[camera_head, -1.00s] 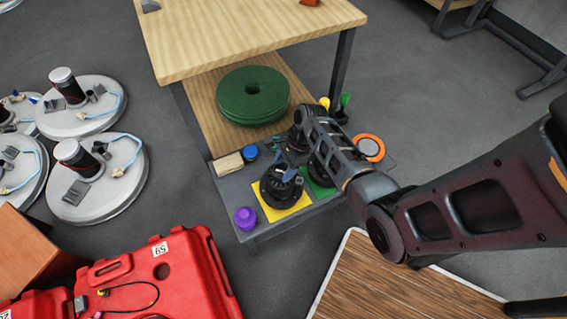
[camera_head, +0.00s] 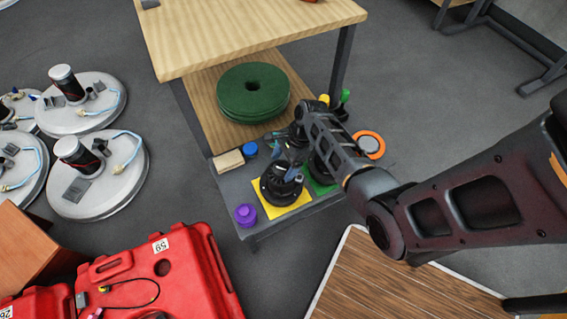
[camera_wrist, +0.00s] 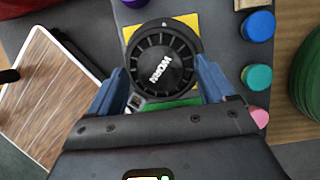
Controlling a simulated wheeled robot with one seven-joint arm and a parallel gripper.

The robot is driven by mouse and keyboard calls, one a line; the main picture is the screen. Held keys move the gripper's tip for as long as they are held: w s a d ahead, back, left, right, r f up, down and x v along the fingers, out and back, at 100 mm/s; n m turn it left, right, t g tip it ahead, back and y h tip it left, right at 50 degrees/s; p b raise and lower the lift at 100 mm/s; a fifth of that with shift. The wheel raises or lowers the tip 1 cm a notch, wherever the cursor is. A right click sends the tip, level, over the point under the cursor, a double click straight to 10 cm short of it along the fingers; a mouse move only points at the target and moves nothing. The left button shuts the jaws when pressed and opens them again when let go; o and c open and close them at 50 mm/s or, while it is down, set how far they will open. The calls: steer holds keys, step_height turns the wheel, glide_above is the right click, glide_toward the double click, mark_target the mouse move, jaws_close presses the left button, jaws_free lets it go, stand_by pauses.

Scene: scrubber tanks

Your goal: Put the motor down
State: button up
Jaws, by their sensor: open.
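The motor (camera_head: 281,187), black and round, sits on the yellow square (camera_head: 303,200) of the grey low shelf. In the wrist view the motor (camera_wrist: 161,60) shows its ribbed top with white lettering, on the yellow patch (camera_wrist: 189,20). My gripper (camera_wrist: 160,72) is open, with one blue finger on each side of the motor's near part; I see no grip on it. In the head view my gripper (camera_head: 290,172) is just above and behind the motor, partly hidden by my arm. A green square (camera_head: 322,188) lies right beside the yellow one.
A purple knob (camera_head: 245,215), a blue cap (camera_head: 250,150) and a tan block (camera_head: 228,161) stand on the shelf's left. An orange-ringed disc (camera_head: 369,145) is at its right. Green pads (camera_head: 253,92) lie behind, under the wooden table top (camera_head: 250,30). A red case (camera_head: 165,270) stands front left.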

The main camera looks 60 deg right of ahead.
steer(key=p+v, duration=0.2)
steer(key=v, duration=1)
steer(key=s+a+n+t+h, duration=0.2)
steer(key=s+a+n, duration=0.3)
steer(key=a, duration=0.3)
steer(key=s+a+n+t+h, duration=0.25)
steer(key=s+a+n, duration=0.2)
steer(key=a, duration=0.45)
steer(key=s+a+r+n+t, duration=0.2)
steer(key=r+n, duration=0.3)
steer(key=r, duration=0.4)
steer(key=s+a+r+n+t, duration=0.2)
steer(key=s+r+n, duration=0.3)
steer(key=r, duration=0.4)
steer(key=s+a+r+n+t, duration=0.2)
steer(key=s+r+n+t, duration=0.2)
steer(key=r, duration=0.5)
steer(key=shift+a+r+n+y, duration=0.25)
steer(key=shift+n+y, duration=0.2)
steer(key=shift+n, duration=0.2)
